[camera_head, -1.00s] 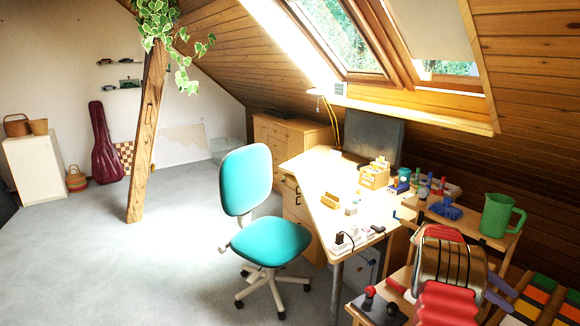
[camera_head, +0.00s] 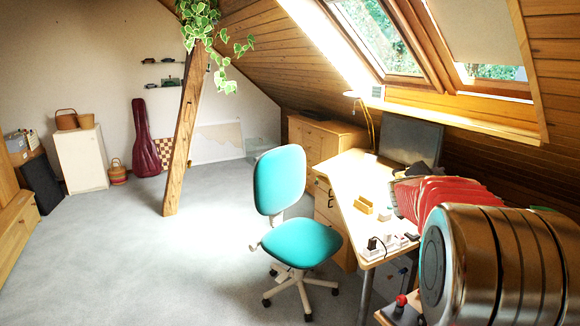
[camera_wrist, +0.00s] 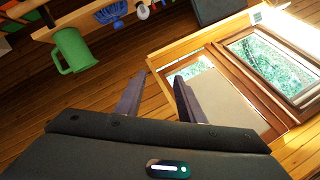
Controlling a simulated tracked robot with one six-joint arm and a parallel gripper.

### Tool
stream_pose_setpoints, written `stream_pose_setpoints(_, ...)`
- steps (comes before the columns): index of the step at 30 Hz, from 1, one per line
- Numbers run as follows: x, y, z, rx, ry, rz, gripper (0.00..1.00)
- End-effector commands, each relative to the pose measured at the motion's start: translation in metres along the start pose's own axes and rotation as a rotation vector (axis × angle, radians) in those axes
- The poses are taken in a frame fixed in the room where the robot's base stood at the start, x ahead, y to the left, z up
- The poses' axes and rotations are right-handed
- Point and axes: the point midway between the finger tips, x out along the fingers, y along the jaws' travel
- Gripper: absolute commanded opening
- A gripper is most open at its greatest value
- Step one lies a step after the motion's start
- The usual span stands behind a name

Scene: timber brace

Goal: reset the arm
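My gripper (camera_wrist: 159,78) shows in the wrist view with its two grey fingers apart and nothing between them. It is outside the head view. My arm (camera_head: 500,262), with a metallic joint and red bellows, fills the lower right of the head view. It hides much of the workbench side. The timber brace (camera_head: 186,135) stands tilted on the floor left of centre, with a trailing plant (camera_head: 205,35) at its top. The wrist view appears tilted and looks toward the wooden ceiling and a skylight (camera_wrist: 270,62), clear of any contact.
A teal chair (camera_head: 282,190) stands before the desk (camera_head: 350,190). A green jug (camera_wrist: 72,50) shows by a wooden shelf in the wrist view. A white cabinet (camera_head: 80,160) and a red guitar case (camera_head: 143,145) stand at the back left. Grey floor (camera_head: 130,260) is clear at left.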

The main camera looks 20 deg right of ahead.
Motion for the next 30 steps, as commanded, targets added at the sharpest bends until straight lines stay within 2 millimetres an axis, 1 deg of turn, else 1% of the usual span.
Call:
stream_pose_setpoints(1, -0.018, -0.019, 0.003, -0.014, -0.032, -0.059, 0.35)
stream_pose_setpoints(2, -0.027, -0.029, 0.006, -0.024, -0.055, -0.092, 0.35)
stream_pose_setpoints(3, -0.041, -0.042, 0.011, -0.037, -0.085, -0.138, 0.35)
stream_pose_setpoints(5, -0.063, -0.059, 0.018, -0.061, -0.130, -0.202, 0.35)
stream_pose_setpoints(6, -0.078, -0.069, 0.024, -0.077, -0.162, -0.244, 0.35)
stream_pose_setpoints(8, -0.102, -0.082, 0.032, -0.103, -0.209, -0.303, 0.35)
stream_pose_setpoints(9, -0.118, -0.090, 0.038, -0.120, -0.242, -0.342, 0.35)
stream_pose_setpoints(10, -0.131, -0.095, 0.042, -0.135, -0.266, -0.370, 0.35)
stream_pose_setpoints(11, -0.143, -0.100, 0.046, -0.151, -0.289, -0.397, 0.35)
stream_pose_setpoints(12, -0.161, -0.105, 0.053, -0.172, -0.323, -0.432, 0.35)
stream_pose_setpoints(14, -0.187, -0.110, 0.061, -0.205, -0.372, -0.481, 0.35)
stream_pose_setpoints(15, -0.204, -0.112, 0.068, -0.228, -0.407, -0.511, 0.35)
stream_pose_setpoints(17, -0.231, -0.113, 0.077, -0.266, -0.455, -0.555, 0.35)
stream_pose_setpoints(18, -0.249, -0.113, 0.084, -0.291, -0.489, -0.583, 0.35)
stream_pose_setpoints(19, -0.262, -0.111, 0.088, -0.312, -0.515, -0.601, 0.35)
stream_pose_setpoints(20, -0.275, -0.109, 0.092, -0.332, -0.539, -0.620, 0.35)
stream_pose_setpoints(21, -0.292, -0.106, 0.099, -0.360, -0.572, -0.643, 0.35)
stream_pose_setpoints(23, -0.318, -0.098, 0.107, -0.405, -0.621, -0.674, 0.35)
stream_pose_setpoints(24, -0.334, -0.092, 0.113, -0.435, -0.653, -0.692, 0.35)
stream_pose_setpoints(26, -0.358, -0.081, 0.121, -0.483, -0.701, -0.716, 0.35)
stream_pose_setpoints(27, -0.374, -0.072, 0.126, -0.514, -0.732, -0.730, 0.35)
stream_pose_setpoints(29, -0.396, -0.057, 0.133, -0.566, -0.777, -0.748, 0.35)
stream_pose_setpoints(30, -0.410, -0.046, 0.138, -0.600, -0.807, -0.757, 0.35)
